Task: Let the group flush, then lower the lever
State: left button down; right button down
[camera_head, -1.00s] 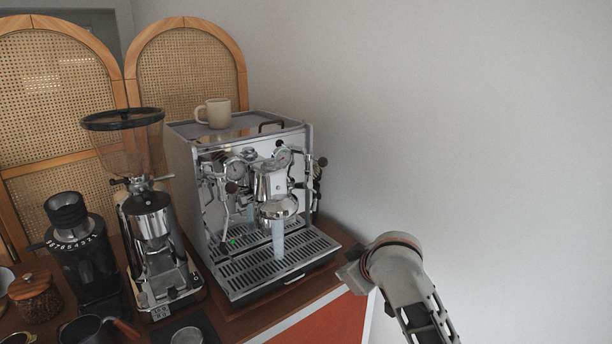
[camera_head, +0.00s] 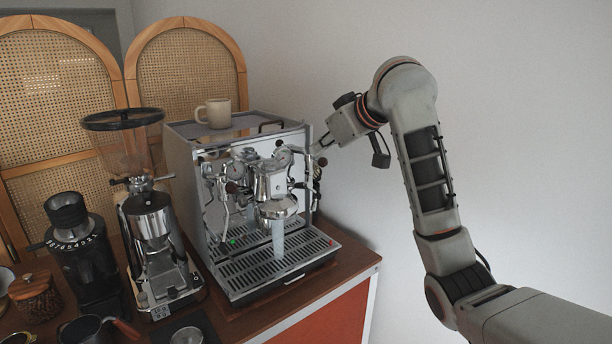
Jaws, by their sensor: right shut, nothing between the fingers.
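The espresso machine (camera_head: 262,125) stands on the cart, with its chrome group (camera_head: 274,190) at the front. A pale stream of water (camera_head: 278,238) runs from the group down to the drip tray (camera_head: 240,280). The lever is hard to pick out among the chrome parts and dark knobs on the group's right side. My right gripper (camera_head: 318,152) is beside the machine's upper right front, close to these knobs, and is shut with nothing in it. I cannot tell whether it touches a knob. My left gripper is not in view.
A beige mug (camera_head: 214,113) stands on top of the machine. A grinder (camera_head: 150,225) stands close on its left, with a second dark grinder (camera_head: 80,250) beyond. A plain wall is behind on the right. The right part of the cart top (camera_head: 355,262) is bare.

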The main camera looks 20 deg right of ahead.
send_over(306, 183)
notch_tip(306, 183, down, 5)
jog(key=f, duration=0.3)
jog(key=shift+w+a+f, duration=0.15)
jog(key=shift+w+f, duration=0.05)
jog(key=shift+w, duration=0.1)
jog(key=shift+s+d+f, duration=0.2)
jog(key=shift+f, duration=0.35)
jog(key=shift+s+f, duration=0.1)
jog(key=shift+f, duration=0.05)
